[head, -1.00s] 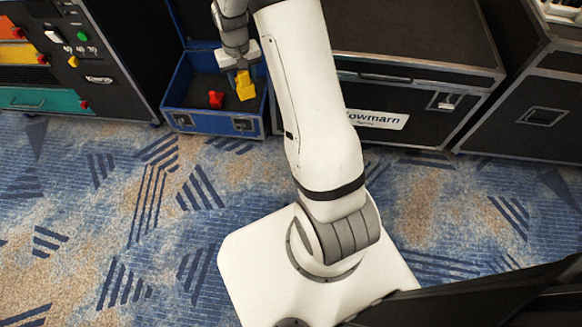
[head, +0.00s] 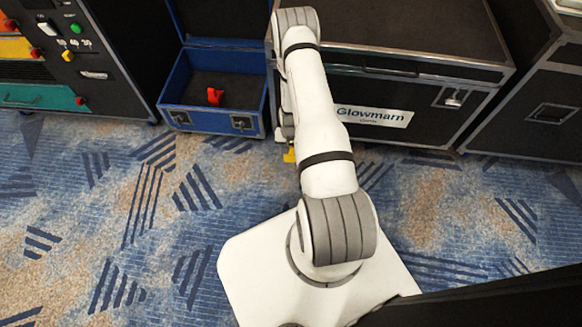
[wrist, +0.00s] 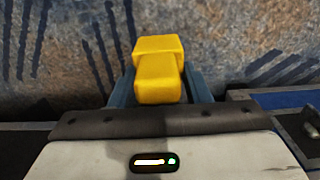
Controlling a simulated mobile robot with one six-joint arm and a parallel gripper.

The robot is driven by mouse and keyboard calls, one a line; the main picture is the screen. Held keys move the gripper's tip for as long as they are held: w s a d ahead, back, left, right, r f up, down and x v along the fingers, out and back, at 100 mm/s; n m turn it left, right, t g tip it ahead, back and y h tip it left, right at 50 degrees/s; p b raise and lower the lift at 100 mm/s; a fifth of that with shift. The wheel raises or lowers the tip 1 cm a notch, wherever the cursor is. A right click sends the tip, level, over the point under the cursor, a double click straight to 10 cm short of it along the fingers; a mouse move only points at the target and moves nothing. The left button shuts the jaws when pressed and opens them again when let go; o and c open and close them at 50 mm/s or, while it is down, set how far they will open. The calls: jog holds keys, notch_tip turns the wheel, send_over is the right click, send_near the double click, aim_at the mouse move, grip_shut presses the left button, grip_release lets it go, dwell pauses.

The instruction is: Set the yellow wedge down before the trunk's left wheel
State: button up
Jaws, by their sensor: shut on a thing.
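The yellow wedge (head: 289,155) shows in the head view just left of my arm, mostly hidden by it, in front of the black trunk's left end. In the wrist view the yellow wedge (wrist: 158,72) sits between the two fingers of my gripper (wrist: 160,95), which is shut on it, with carpet beyond. The black trunk (head: 425,91) bears a white "Glowmarn" label. My arm covers its left front corner, and I cannot make out its left wheel. Whether the wedge touches the floor I cannot tell.
An open blue case (head: 205,117) with a red object (head: 215,96) inside stands left of the trunk. A black panel (head: 75,45) with coloured drawers and knobs is at far left. Another black case (head: 530,100) stands at right. The patterned carpet (head: 150,220) in front is clear.

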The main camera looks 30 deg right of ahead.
notch_tip(320, 180, down, 10)
jog(key=b, duration=0.4)
jog(key=shift+s+f, duration=0.15)
jog(key=shift+f, duration=0.1)
jog(key=shift+f, duration=0.15)
jog(key=o, duration=1.1)
